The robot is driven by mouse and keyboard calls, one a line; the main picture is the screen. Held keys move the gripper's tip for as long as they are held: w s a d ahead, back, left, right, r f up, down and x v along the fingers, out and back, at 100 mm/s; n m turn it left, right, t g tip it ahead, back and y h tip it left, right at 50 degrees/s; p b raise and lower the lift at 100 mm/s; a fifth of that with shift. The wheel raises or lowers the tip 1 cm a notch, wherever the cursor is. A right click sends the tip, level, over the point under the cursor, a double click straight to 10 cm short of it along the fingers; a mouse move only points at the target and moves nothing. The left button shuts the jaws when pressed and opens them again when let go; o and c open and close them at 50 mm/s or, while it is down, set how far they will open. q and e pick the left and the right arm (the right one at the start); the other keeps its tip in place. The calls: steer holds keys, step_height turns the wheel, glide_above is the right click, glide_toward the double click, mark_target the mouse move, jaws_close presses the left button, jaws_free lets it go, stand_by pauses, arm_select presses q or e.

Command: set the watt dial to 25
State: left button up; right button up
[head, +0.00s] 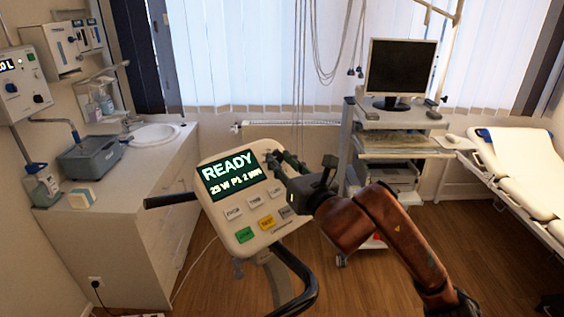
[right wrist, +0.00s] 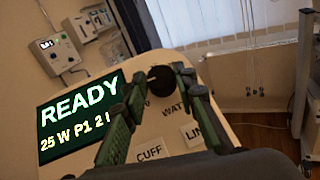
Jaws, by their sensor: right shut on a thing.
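The console (head: 240,200) is a cream panel on a stand with dark handlebars. Its screen (head: 231,176) reads READY and 25 W P1, and the same screen (right wrist: 82,118) shows large in the right wrist view. The watt dial (right wrist: 161,80) is a dark round knob beside the screen, above printed letters reading WAT. My right gripper (right wrist: 164,76) has its fingertips at the two sides of the dial and is shut on it. In the head view the right gripper (head: 276,160) covers the dial. My left gripper is not in view.
Several buttons (head: 267,222) lie below the screen, some green and yellow. Dark handlebars (head: 300,290) stick out around the console. A counter with a sink (head: 155,134) stands at left, a monitor cart (head: 400,125) behind, and a couch (head: 525,165) at right. Wooden floor is free between.

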steer(key=shift+m+h, duration=0.6)
steer(key=shift+m, duration=0.2)
steer(key=o, duration=1.2)
steer(key=shift+a, duration=0.1)
steer(key=shift+c, duration=0.2)
steer(key=v, duration=1.2)
steer(key=shift+f, duration=0.2)
